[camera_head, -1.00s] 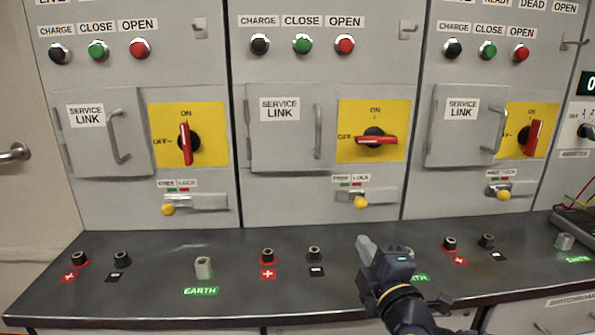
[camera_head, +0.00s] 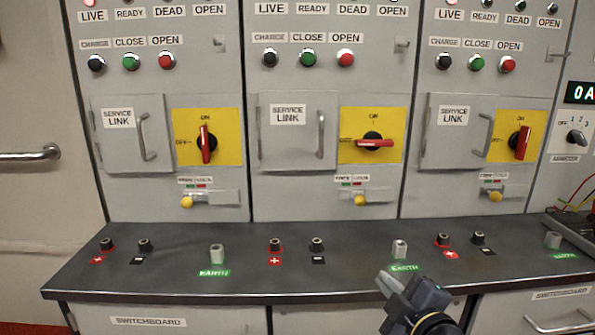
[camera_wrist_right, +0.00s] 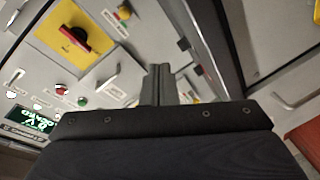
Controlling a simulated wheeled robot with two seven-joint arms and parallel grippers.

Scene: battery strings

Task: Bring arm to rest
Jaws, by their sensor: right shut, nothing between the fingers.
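My right gripper (camera_head: 387,283) is at the lower right of the head view, in front of the bench edge and below the middle earth post. Its fingers are shut with nothing between them. In the right wrist view the shut fingers (camera_wrist_right: 159,85) point toward the panel, which looks tilted there. My left gripper is not in view.
A dark bench (camera_head: 180,270) with terminals and earth posts (camera_head: 399,249) runs below the three panels. The middle red rotary handle (camera_head: 374,143) lies horizontal; the left (camera_head: 206,144) and right (camera_head: 522,142) ones are upright. Test leads (camera_head: 578,195) lie at the far right.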

